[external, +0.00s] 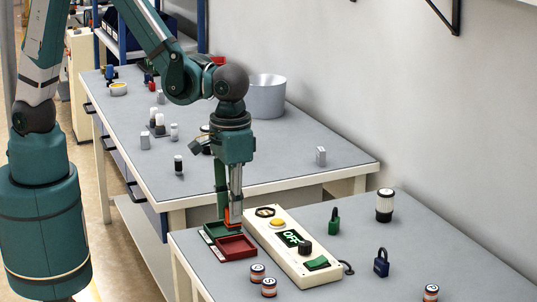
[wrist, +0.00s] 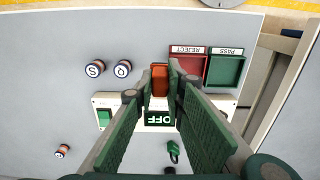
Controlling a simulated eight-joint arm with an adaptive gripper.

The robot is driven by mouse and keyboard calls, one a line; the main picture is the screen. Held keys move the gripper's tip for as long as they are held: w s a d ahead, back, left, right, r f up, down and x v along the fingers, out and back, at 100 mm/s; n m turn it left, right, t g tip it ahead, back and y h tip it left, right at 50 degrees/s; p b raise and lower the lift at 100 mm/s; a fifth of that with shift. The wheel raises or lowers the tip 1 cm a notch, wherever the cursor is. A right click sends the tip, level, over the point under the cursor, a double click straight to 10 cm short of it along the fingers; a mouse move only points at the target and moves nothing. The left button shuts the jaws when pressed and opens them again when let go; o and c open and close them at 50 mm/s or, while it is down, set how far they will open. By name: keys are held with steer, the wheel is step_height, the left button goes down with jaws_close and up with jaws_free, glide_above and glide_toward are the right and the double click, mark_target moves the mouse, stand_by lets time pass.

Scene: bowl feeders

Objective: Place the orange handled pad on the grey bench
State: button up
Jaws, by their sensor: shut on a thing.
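The orange handled pad (external: 234,217) is between the fingertips of my gripper (external: 230,208), at the edge of the red and green trays in the external view. In the wrist view the orange pad (wrist: 159,78) shows between the two green fingers, which are shut on it. Its underside is hidden, and I cannot tell whether it touches anything below. The grey bench (external: 408,258) in front carries the trays and control box. A second grey-topped bench (external: 230,172) stands behind it.
The green PASS tray (wrist: 226,68) and red REJECT tray (wrist: 189,65) lie beside the pad. A control box (external: 291,246) with an OFF display is close by. Padlocks (external: 381,262) and small cylinders (external: 269,287) stand around.

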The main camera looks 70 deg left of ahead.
steer(key=shift+f+b, duration=0.35)
steer(key=shift+f, duration=2.6)
steer(key=shift+f, duration=0.1)
steer(key=shift+f+b, duration=0.3)
steer(key=shift+f, duration=1.7)
steer(key=shift+f, duration=0.15)
steer(key=o, duration=0.9)
steer(key=shift+r, duration=0.2)
steer(key=shift+r+p, duration=0.75)
steer(key=shift+r, duration=5.25)
